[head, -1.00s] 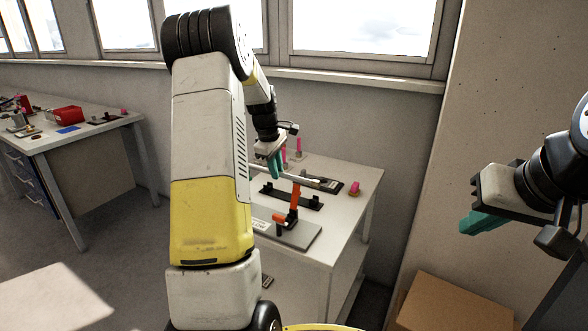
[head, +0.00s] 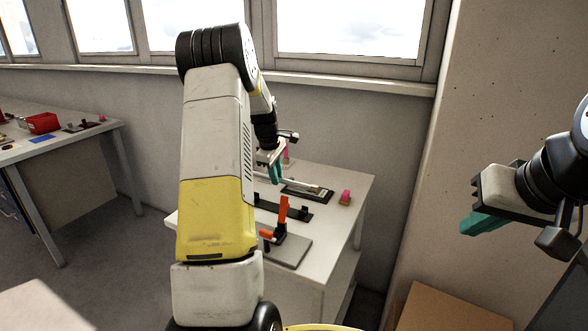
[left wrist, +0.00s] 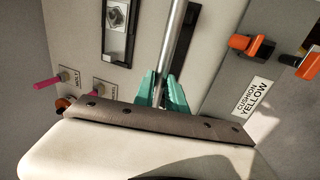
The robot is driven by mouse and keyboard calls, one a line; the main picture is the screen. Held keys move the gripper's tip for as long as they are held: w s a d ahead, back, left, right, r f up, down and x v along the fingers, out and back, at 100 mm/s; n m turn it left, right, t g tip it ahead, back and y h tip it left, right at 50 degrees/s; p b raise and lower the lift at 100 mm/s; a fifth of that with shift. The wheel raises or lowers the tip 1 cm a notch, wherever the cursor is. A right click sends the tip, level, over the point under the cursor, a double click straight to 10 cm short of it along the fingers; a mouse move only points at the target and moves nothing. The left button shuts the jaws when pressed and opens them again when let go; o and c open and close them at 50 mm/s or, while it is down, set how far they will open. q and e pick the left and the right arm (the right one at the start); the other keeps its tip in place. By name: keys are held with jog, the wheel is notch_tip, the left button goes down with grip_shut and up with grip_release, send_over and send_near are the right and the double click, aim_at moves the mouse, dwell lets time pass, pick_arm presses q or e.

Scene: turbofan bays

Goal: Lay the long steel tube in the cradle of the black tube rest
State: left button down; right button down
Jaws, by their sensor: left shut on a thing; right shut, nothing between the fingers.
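The long steel tube (head: 303,185) is held by my left gripper (head: 275,173) above the white bench. In the left wrist view the tube (left wrist: 176,42) runs up from between the teal fingers (left wrist: 160,92), which are shut on it. The black tube rest (head: 290,208) lies on the bench, nearer the head camera than the tube. In the left wrist view the rest (left wrist: 188,50) shows beside and partly behind the tube, which is apart from its cradle as far as I can tell. My right gripper (head: 482,221) is shut and empty, off the bench at right.
A dark tray with a metal part (left wrist: 117,18) lies beyond the rest. An orange clamp (head: 281,216) stands on a grey plate (head: 290,250) in front. A pink-topped piece (head: 345,197) sits at the bench's right. A cardboard box (head: 450,308) is below my right arm.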

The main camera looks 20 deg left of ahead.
pick_arm(q)
jog(key=shift+d+f, duration=0.1)
jog(key=shift+f, duration=3.85)
jog(key=shift+f, duration=0.5)
jog(key=c, duration=0.9)
grip_release()
jog(key=shift+r, duration=3.5)
jog(key=shift+r, duration=0.1)
